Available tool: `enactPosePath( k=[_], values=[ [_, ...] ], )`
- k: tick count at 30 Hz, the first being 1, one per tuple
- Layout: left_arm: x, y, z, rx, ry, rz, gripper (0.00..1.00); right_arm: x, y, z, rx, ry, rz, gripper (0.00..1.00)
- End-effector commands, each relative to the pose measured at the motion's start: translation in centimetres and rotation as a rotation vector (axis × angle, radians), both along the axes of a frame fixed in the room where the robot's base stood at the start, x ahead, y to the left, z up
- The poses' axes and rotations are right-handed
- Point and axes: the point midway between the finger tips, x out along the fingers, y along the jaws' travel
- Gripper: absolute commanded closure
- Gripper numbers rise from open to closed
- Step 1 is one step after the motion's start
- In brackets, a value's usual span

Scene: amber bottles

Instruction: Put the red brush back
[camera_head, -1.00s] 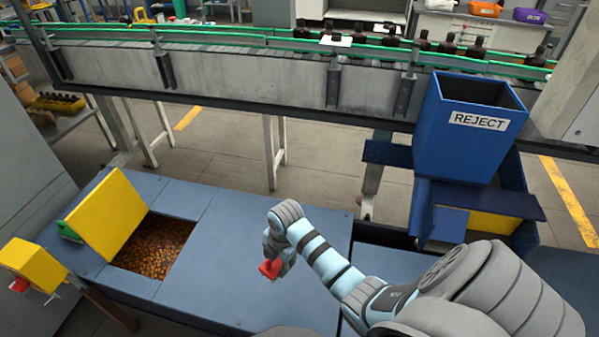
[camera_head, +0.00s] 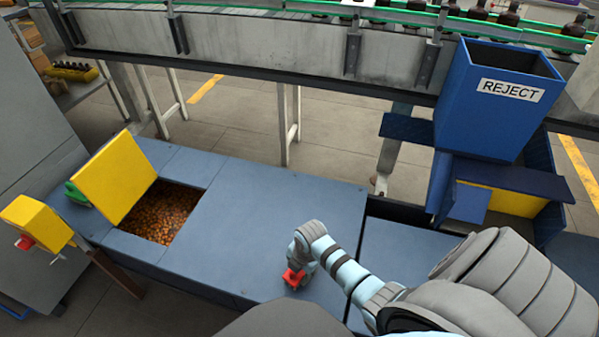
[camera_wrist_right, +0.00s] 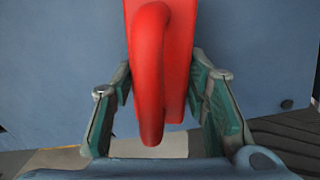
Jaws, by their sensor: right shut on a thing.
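The red brush (camera_head: 292,279) is between the fingers of my right gripper (camera_head: 298,268), over the front part of the blue bench top (camera_head: 260,220). In the right wrist view the brush (camera_wrist_right: 160,60) shows as a red body with a rounded, loop-like handle. The fingers of the right gripper (camera_wrist_right: 160,80) are shut on it from both sides. Its bristles are hidden, and I cannot tell whether it touches the bench. My left gripper is out of view.
A yellow lid (camera_head: 115,178) stands raised beside an opening full of amber-brown caps (camera_head: 165,212). A yellow box (camera_head: 35,222) on a post stands at far left. The blue REJECT bin (camera_head: 490,100) is at right, below the conveyor (camera_head: 270,42). The bench middle is clear.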

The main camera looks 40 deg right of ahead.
Motion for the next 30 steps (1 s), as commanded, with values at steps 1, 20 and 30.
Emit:
enactPosePath(
  k=[1,20,30],
  values=[
    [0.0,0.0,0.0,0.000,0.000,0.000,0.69,0.1,0.0,0.0,-0.001,-0.001,0.000,1.00],
    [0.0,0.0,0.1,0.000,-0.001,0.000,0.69,0.0,0.0,0.0,-0.001,-0.001,0.000,0.38],
    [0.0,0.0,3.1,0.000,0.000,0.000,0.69,-0.6,-0.2,5.3,-0.001,-0.003,0.000,0.38]
  ],
)
